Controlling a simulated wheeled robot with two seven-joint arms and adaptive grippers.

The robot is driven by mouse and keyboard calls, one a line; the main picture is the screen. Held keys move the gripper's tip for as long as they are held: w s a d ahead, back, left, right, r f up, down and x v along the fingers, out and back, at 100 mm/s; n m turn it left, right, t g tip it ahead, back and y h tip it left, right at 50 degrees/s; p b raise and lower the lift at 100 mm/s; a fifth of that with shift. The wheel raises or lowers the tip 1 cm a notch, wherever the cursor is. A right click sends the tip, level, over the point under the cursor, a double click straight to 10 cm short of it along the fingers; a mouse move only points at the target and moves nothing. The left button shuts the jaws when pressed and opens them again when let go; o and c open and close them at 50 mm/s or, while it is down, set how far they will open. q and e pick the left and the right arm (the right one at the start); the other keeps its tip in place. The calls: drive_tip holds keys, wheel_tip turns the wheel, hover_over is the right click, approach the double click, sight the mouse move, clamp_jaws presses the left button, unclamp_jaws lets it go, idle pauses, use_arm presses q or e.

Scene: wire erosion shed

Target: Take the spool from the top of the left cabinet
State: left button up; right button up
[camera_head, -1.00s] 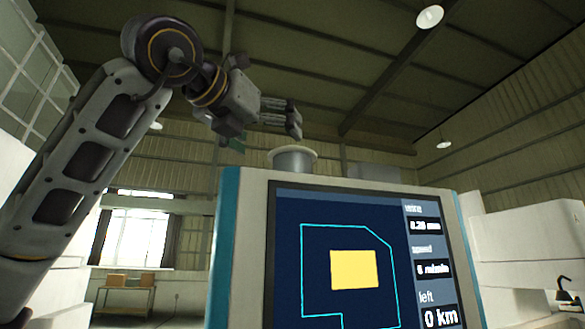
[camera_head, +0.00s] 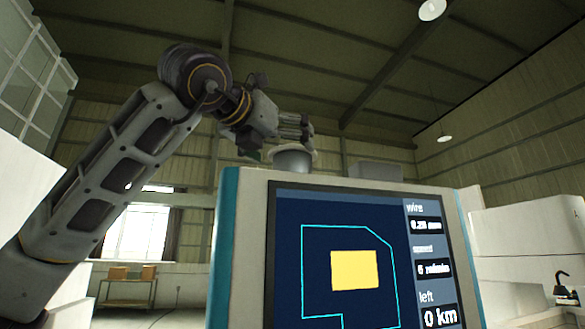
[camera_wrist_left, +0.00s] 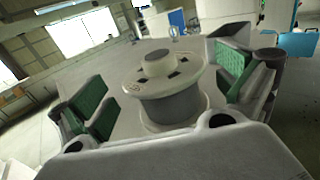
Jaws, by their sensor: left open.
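The spool (camera_head: 293,158) stands upright on top of the cabinet (camera_head: 229,240) with the large screen. It has a pale flange and a grey wound body. In the left wrist view the spool (camera_wrist_left: 168,85) sits between the green-padded fingers, with a gap on each side. My left gripper (camera_head: 300,128) is open at the spool, its fingers just above and partly in front of the flange in the head view. In the wrist view the left gripper (camera_wrist_left: 170,95) has one finger on each side of the spool. My right gripper is not in view.
A grey box (camera_head: 376,171) stands on the cabinet top to the right of the spool. The screen (camera_head: 355,260) fills much of the cabinet front. A white machine (camera_head: 530,245) stands at the right. A small table with boxes (camera_head: 130,285) is far behind at the left.

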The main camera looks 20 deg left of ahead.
use_arm(q)
drive_tip(key=shift+w+d+r+p, duration=0.2)
drive_tip(key=shift+w+p, duration=0.2)
drive_tip(key=shift+w, duration=0.3)
drive_tip(key=shift+w+d+r+p, duration=0.15)
drive_tip(key=shift+w+p, duration=0.2)
drive_tip(key=shift+w, duration=0.35)
drive_tip(key=shift+w+d+f, duration=0.1)
drive_tip(key=shift+w, duration=0.9)
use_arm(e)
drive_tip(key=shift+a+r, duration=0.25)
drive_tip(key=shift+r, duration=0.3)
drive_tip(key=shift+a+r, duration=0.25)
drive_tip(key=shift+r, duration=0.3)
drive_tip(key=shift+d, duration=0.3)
use_arm(q)
drive_tip(key=c, duration=1.2)
drive_tip(key=shift+s, duration=0.1)
drive_tip(key=shift+c, duration=0.9)
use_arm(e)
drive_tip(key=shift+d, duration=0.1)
use_arm(q)
drive_tip(key=shift+r, duration=0.2)
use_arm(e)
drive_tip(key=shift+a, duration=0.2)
use_arm(q)
drive_tip(key=shift+r, duration=0.1)
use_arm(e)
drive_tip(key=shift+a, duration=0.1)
